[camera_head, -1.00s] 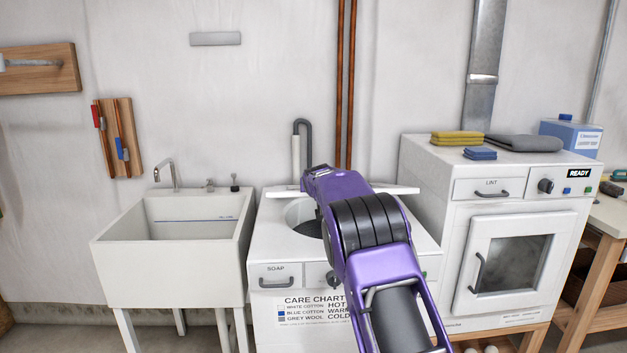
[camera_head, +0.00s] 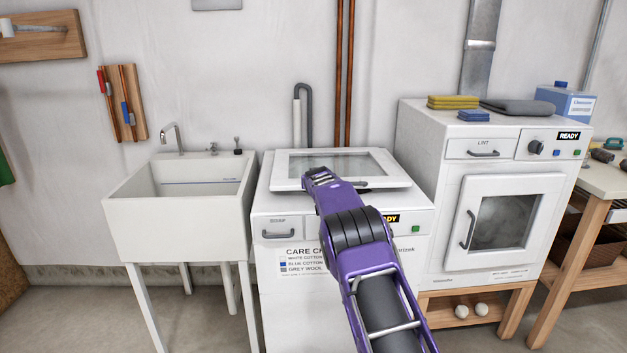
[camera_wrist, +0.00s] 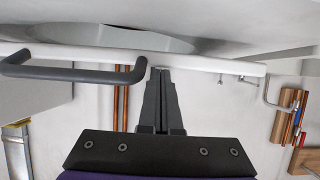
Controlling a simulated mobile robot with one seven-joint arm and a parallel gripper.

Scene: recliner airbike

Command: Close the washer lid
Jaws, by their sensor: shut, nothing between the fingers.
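The washer (camera_head: 278,214) stands between the sink and the dryer. Its lid (camera_head: 290,184), a white frame with a glass window, lies low and nearly flat over the washer top. I cannot tell whether its front edge touches the body all along. In the upside-down wrist view the lid (camera_wrist: 215,65) shows edge-on, with its dark bar handle (camera_wrist: 70,73) at left. My gripper (camera_head: 318,173) is shut and empty at the lid's front left part. In the wrist view my gripper's fingertips (camera_wrist: 160,70) are at the lid's edge, right of the handle.
The sink (camera_head: 180,215) stands close on the washer's left. The taller dryer (camera_head: 455,180) stands close on its right, with folded cloths (camera_head: 455,102) on top. A grey hose (camera_head: 303,110) and copper pipes (camera_head: 345,70) run behind the washer.

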